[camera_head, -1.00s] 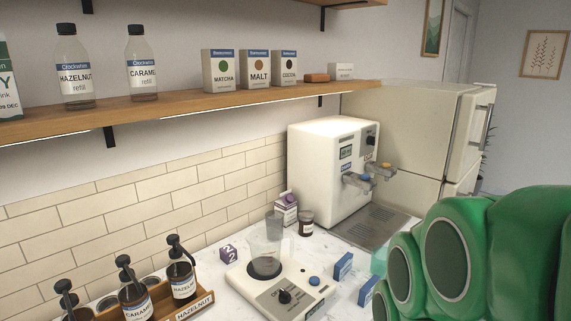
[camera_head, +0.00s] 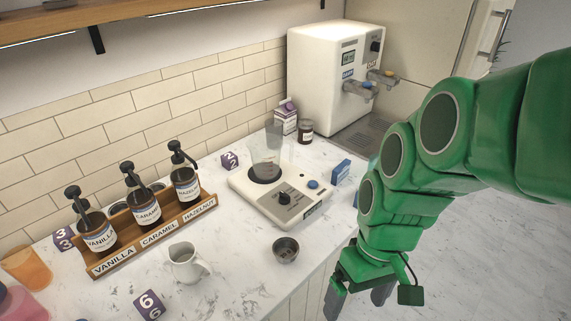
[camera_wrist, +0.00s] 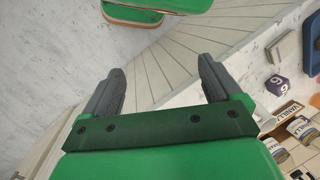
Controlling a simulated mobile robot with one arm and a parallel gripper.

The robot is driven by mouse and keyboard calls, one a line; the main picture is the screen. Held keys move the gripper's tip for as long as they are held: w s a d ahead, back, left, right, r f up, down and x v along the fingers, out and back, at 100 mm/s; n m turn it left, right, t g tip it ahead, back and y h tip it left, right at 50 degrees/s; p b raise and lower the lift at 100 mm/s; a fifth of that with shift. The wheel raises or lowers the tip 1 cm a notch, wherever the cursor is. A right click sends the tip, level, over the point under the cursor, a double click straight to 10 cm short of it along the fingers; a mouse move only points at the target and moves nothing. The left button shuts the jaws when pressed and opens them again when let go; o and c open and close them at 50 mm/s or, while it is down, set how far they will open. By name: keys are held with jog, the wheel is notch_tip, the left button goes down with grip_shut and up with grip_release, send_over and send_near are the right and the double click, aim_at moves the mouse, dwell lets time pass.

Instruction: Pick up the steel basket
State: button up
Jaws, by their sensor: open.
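A small round steel basket (camera_head: 286,249), dark inside, sits upright on the white marble counter near its front edge in the head view. My gripper (camera_head: 358,297) hangs pointing down to the right of the basket, apart from it and beyond the counter's front edge. Its two dark fingers are spread and empty. They also show apart in the wrist view (camera_wrist: 160,82), with panelled cabinet front behind them. I cannot make out the basket for sure in the wrist view.
A white scale (camera_head: 275,201) with a clear cup stands behind the basket. A white pitcher (camera_head: 188,264) is to its left, near a purple cube (camera_head: 149,305). A wooden syrup rack (camera_head: 152,231) stands further back. Bare counter surrounds the basket.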

jog(key=w+a+f+n+y, duration=0.5)
jog(key=w+a+n+y, duration=0.1)
jog(key=w+n, duration=0.35)
jog(key=n+t+y, duration=0.2)
jog(key=n+y, duration=0.2)
jog(key=y, duration=0.1)
send_near(275, 251)
jog(key=shift+s+d+f, duration=0.2)
jog(key=shift+s, duration=0.15)
jog(key=shift+w+d+f, duration=0.15)
jog(key=shift+w+f, duration=0.15)
jog(key=shift+w, duration=0.05)
jog(key=shift+w+x, duration=0.15)
jog(key=shift+x, duration=1.8)
jog(key=shift+w+x, duration=0.15)
jog(key=shift+x, duration=1.75)
jog(key=shift+r, duration=0.1)
jog(key=c, duration=0.9)
